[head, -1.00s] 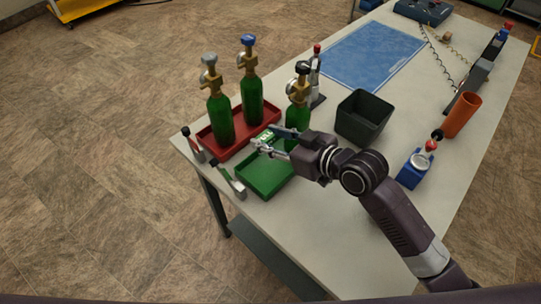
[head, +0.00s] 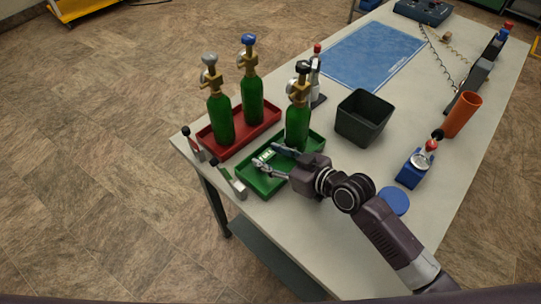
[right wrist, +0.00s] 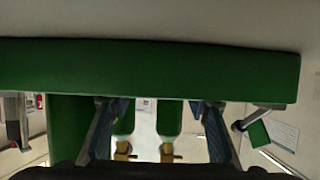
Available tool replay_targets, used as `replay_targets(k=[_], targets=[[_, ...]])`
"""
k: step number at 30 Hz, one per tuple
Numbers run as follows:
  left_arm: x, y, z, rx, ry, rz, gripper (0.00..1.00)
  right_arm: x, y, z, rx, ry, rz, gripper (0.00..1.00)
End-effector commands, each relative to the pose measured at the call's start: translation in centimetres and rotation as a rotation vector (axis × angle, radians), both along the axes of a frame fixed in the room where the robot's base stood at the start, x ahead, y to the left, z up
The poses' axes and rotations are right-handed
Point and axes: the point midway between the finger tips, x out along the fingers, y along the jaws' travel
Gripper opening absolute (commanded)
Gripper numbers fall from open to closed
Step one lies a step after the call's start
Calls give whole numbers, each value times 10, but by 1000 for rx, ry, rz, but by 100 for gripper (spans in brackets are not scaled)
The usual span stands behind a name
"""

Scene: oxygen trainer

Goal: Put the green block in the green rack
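The green rack (head: 262,187) is a shallow green tray near the table's left corner. The green block (head: 265,155), small with a pale top, appears low inside its left part in the head view. My right gripper (head: 267,157) is low over the rack, its fingers apart on either side of the block. In the right wrist view the fingers (right wrist: 157,125) are wide apart; I cannot make out the block there. A wide green wall, likely the rack's, crosses that view. A green cylinder (head: 297,125) with a black-topped valve stands in the rack's back part. My left gripper is not in view.
A red rack (head: 218,152) with two green cylinders stands behind and left of the green rack. A dark bin (head: 363,117) is to the right. Clamps (head: 230,180) stand at the left edge.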

Motion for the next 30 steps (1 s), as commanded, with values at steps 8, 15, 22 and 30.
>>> replay_targets(k=[8,15,22,30], targets=[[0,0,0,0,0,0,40,-2,-2,1,-1,-1,-1,44],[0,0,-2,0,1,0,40,-24,-24,13,-5,-1,1,44],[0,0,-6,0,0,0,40,-56,-56,31,-4,0,1,44],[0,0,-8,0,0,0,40,-76,-76,44,-1,0,0,44]])
